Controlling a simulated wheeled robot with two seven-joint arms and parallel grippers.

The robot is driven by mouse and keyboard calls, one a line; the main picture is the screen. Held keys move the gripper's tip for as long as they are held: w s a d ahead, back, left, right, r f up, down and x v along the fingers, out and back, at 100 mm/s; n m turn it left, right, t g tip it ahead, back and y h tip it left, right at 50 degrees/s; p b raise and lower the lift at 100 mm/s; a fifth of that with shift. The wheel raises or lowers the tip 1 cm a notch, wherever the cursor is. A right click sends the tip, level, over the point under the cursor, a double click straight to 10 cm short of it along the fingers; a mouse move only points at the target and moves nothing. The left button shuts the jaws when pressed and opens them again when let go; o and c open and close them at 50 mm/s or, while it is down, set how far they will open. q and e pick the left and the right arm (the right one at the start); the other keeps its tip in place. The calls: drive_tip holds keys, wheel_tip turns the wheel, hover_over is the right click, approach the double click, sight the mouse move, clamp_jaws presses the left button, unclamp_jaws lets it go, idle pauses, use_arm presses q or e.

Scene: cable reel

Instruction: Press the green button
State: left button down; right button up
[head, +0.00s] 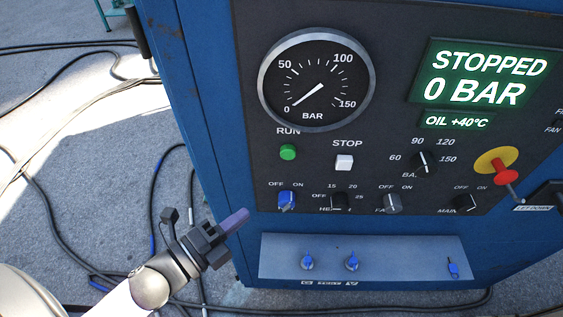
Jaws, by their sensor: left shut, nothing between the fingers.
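The green button (288,152) sits on the dark control panel (240,100) under the label RUN, below the round pressure gauge (316,80). My left gripper (236,220) is in front of the cabinet's lower left edge, below and to the left of the green button and apart from it. Its fingers are shut with nothing between them. The display (485,78) reads STOPPED, 0 BAR, and a smaller display (456,121) reads OIL +40°C. My right gripper is not in view.
A white STOP button (344,162) is right of the green one. Several knobs line the panel, including a blue one (287,201) near my left gripper. A red and yellow switch (505,176) protrudes at right. Cables (155,215) lie on the floor.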

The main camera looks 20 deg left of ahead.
use_arm(q)
drive_tip(key=p, duration=0.1)
approach(303, 154)
drive_tip(key=d, duration=0.3)
drive_tip(key=w, duration=0.1)
drive_tip(key=w+a, duration=0.1)
drive_tip(key=w, duration=0.1)
drive_tip(key=shift+w, duration=0.3)
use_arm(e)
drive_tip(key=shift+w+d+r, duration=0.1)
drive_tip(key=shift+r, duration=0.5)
